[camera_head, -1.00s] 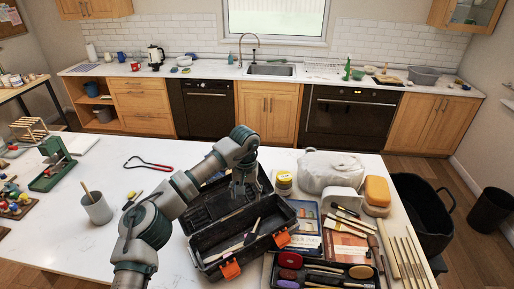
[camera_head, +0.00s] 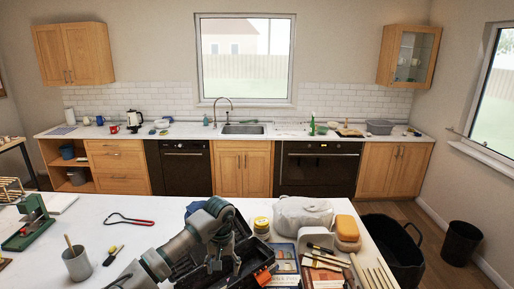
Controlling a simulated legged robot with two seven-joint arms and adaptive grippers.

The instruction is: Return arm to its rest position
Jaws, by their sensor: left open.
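My left arm comes in from the bottom of the view. Its wrist is bent, and my left gripper (camera_head: 214,265) points down over the black toolbox (camera_head: 248,246). The gripper is open, with nothing seen between its fingers. The arm hides much of the toolbox, and the bottom edge of the view cuts off its near part. An orange latch (camera_head: 263,276) shows at its right front. My right gripper is not in view.
Right of the toolbox are a yellow-lidded jar (camera_head: 261,226), a wrapped white bundle (camera_head: 302,214), an orange block (camera_head: 347,228) and several tools. Left are a grey cup (camera_head: 77,264) and a red-handled loop tool (camera_head: 130,219). A black bucket (camera_head: 391,250) stands beyond the table's right edge.

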